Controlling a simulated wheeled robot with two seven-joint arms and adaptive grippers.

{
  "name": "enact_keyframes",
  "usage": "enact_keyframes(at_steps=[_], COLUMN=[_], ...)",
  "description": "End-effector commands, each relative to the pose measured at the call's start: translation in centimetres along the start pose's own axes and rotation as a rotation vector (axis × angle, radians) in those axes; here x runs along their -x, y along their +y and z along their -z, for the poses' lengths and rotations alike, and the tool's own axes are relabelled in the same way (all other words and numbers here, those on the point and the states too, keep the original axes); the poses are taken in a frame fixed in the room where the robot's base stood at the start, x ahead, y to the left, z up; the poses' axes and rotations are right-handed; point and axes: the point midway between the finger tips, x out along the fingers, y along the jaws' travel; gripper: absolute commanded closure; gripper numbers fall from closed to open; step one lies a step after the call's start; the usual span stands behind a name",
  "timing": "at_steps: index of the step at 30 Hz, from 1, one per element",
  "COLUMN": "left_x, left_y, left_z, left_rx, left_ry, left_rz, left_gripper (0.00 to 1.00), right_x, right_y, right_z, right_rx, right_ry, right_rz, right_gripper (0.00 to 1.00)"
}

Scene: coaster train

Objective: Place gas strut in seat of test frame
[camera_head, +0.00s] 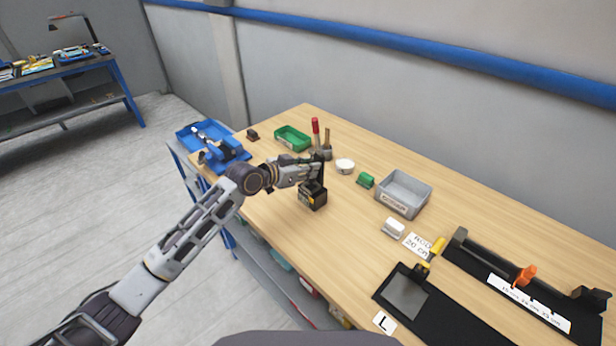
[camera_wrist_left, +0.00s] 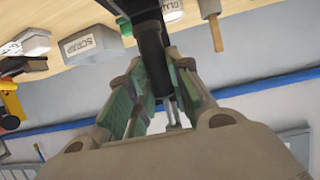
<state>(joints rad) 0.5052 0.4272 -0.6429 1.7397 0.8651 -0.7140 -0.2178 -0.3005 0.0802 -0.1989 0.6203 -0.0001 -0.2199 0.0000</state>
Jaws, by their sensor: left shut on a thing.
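My left gripper (camera_head: 318,172) is shut on the gas strut (camera_head: 321,162), a dark upright cylinder, near the middle of the table. In the left wrist view the green-padded fingers (camera_wrist_left: 155,95) close around the strut's black body (camera_wrist_left: 152,50), and a thin silver rod shows between them. A small black block with a yellow label (camera_head: 313,196) stands directly below the gripper. My right gripper is out of view.
A green tray (camera_head: 292,139) and a tool holder (camera_head: 325,153) stand behind. A black measuring fixture (camera_head: 478,257) is front right.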

Motion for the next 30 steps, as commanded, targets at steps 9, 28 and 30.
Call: enact_keyframes(at_steps=[9, 28, 30], left_x=[-0.9, -1.4, -1.4], left_y=[0.0, 0.0, 0.0], left_z=[-2.4, -3.5, -3.5], left_rx=[0.002, 0.000, 0.000], left_ry=[-0.001, -0.001, -0.001], left_rz=[0.000, 0.000, 0.000], left_gripper=[1.00, 0.76, 0.67], right_x=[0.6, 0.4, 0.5], right_y=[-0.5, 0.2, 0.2], right_z=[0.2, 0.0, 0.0], right_rx=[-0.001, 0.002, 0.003], right_ry=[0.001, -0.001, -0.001], right_rz=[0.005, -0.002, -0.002], right_gripper=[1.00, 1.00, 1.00])
